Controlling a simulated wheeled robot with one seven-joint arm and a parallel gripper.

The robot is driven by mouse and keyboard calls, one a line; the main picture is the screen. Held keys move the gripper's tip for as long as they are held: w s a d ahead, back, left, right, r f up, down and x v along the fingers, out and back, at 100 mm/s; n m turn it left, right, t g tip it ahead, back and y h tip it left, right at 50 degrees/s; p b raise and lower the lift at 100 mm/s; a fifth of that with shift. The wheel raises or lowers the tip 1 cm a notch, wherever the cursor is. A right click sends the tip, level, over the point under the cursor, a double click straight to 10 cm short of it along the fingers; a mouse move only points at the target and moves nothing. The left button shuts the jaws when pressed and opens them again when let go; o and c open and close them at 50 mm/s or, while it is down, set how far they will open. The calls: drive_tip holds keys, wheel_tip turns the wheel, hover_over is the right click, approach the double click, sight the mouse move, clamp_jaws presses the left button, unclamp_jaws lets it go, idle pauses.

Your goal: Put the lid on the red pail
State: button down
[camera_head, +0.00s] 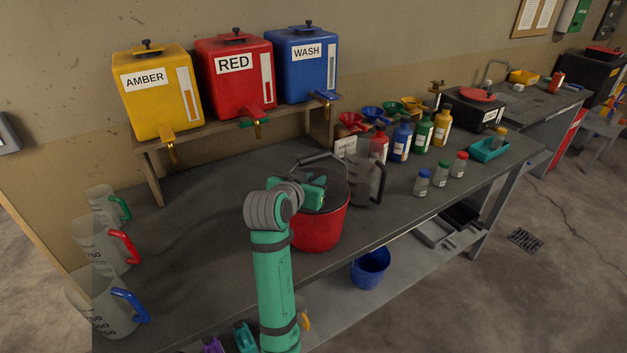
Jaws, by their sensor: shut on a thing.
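The red pail (318,230) stands upright on the grey bench, near its front edge. Its dark handle (320,158) arches up behind the mouth. A dark round lid (336,190) shows at the pail's mouth, partly covered by my gripper. My gripper (316,194) is over the pail and shut on the lid; its fingertips are mostly hidden by its own body. I cannot tell whether the lid is seated on the rim or held just above it.
A clear jug (368,182) stands close to the pail's right. Several bottles (402,142) stand farther right. Amber, red and blue tanks (234,85) sit on a shelf behind. Measuring jugs (103,245) line the left end. The bench left of the pail is clear.

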drive_tip(key=shift+w+d, duration=0.1)
drive_tip(key=shift+d, duration=0.05)
drive_tip(key=c, duration=1.5)
unclamp_jaws()
drive_tip(key=shift+o, duration=0.2)
drive_tip(key=v, duration=1)
drive_tip(key=shift+s+a, duration=0.25)
drive_tip(key=shift+s, duration=0.1)
